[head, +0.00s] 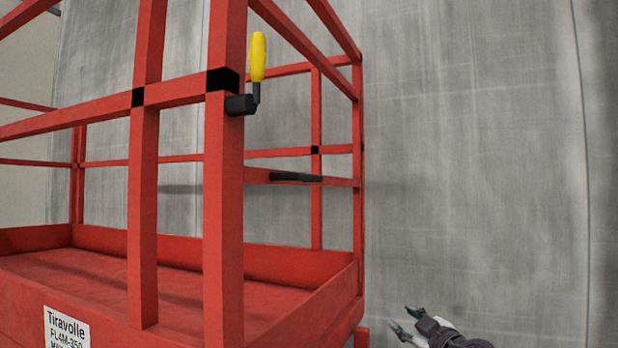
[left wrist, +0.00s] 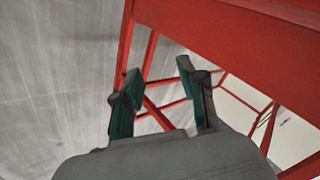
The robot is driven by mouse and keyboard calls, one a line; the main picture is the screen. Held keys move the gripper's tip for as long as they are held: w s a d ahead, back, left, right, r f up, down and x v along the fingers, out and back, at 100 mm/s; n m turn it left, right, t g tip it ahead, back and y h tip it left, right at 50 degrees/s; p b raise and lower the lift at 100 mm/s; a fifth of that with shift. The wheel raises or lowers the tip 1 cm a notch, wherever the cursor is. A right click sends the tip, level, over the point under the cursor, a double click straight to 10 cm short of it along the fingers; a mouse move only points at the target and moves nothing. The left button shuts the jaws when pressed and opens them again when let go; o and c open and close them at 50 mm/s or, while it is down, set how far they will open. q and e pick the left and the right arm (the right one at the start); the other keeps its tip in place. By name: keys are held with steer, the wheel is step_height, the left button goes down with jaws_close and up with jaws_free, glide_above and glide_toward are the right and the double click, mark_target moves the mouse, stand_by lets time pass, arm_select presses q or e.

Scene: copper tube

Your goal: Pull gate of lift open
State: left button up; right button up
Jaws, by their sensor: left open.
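The lift (head: 222,200) is a red cage of rails and posts over a red floor tray. I cannot tell for sure which rails form its gate. A yellow handle (head: 258,58) stands upright on a black lever at the near corner post. A black grip (head: 296,177) sits on the mid rail of the right side.
A grey concrete wall (head: 480,150) stands behind the lift and fills the right side. A white label (head: 67,328) is on the lift's front.

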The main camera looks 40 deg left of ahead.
arm_select(q)
steer(key=s+r+n+g+y, duration=0.15)
steer(key=s+r+n, duration=0.25)
steer(key=r, duration=0.5)
steer(key=s+r+n+g+y, duration=0.15)
steer(key=s+r+n, duration=0.25)
steer(key=r, duration=0.5)
steer(key=n+g+y, duration=0.2)
steer(key=n+g, duration=0.2)
steer(key=n, duration=0.4)
glide_toward(311, 179)
steer(key=p+x, duration=0.5)
steer(key=x, duration=0.5)
steer(key=shift+r, duration=0.15)
steer(key=shift+w+a, duration=0.15)
steer(key=shift+a, duration=0.3)
jaws_close()
